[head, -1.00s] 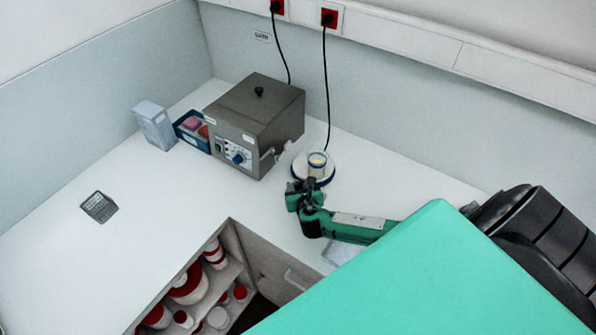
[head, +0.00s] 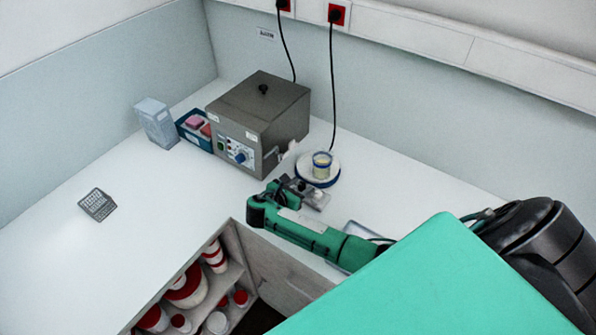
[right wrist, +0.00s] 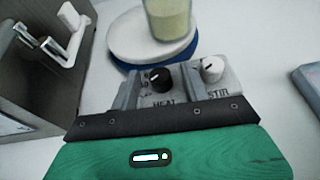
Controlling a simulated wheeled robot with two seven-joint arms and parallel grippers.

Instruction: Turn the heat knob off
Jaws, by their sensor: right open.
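The hot plate has a round white top with a blue rim (head: 304,177) and stands on the bench right of the grey box; it also shows in the right wrist view (right wrist: 120,42). Its front panel carries a black knob (right wrist: 161,80) labelled HEAT, with a white mark on its left side, and a white knob (right wrist: 212,70) labelled STIR. My right gripper (right wrist: 160,74) is open at the panel. Its two grey fingers stand on either side of the HEAT knob; contact cannot be told. In the head view the right gripper (head: 300,190) covers the panel. My left gripper is out of view.
A beaker of pale yellow liquid (head: 321,165) stands on the hot plate. The grey box (head: 258,115), with a blue knob and a side tap, is close on the left. An open cupboard (head: 232,262) lies below the bench front. The left bench is mostly clear.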

